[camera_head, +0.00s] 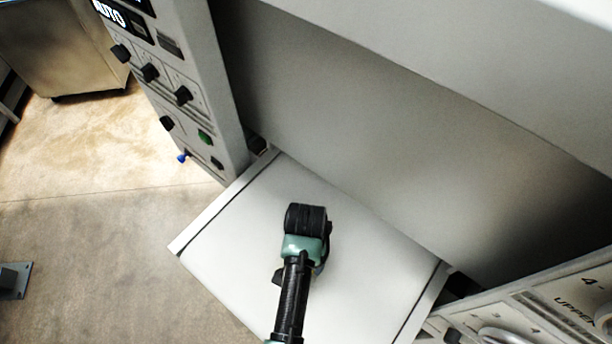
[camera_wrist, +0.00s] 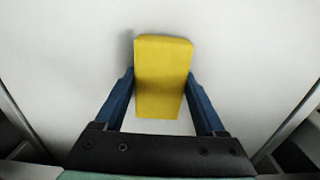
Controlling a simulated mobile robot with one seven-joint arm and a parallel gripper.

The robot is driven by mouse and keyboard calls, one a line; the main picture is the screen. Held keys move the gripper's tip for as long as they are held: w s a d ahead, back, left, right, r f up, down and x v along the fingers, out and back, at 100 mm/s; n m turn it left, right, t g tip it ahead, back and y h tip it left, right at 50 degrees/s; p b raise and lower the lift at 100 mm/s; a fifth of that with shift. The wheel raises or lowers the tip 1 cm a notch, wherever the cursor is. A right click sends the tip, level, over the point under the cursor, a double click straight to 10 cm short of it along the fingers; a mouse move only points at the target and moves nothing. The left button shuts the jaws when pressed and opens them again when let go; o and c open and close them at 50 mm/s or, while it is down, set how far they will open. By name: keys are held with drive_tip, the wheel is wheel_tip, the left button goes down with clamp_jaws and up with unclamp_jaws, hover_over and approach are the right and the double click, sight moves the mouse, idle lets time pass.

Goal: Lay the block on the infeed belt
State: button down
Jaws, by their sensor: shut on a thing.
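The block (camera_wrist: 163,75) is yellow and shows in the wrist view between the two blue fingers of my gripper (camera_wrist: 160,85). My gripper is shut on it from both sides. The white infeed belt (camera_head: 220,250) lies below, and it also fills most of the wrist view (camera_wrist: 65,60). A narrow shadow lies beside the block's upper left edge, but I cannot tell whether the block touches the belt. In the head view my arm's dark wrist is over the middle of the belt and hides the block and the fingers.
A tall grey machine panel (camera_head: 420,150) rises behind the belt. A control post (camera_head: 185,100) with dark knobs and a green button stands at the left. Another labelled panel (camera_head: 560,305) is at the lower right. Rails edge the belt; its left part is bare.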

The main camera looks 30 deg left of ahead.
drive_tip(key=shift+f, duration=0.15)
unclamp_jaws()
wheel_tip(320, 180, up, 12)
drive_tip(key=shift+r, duration=0.2)
idle(0.7)
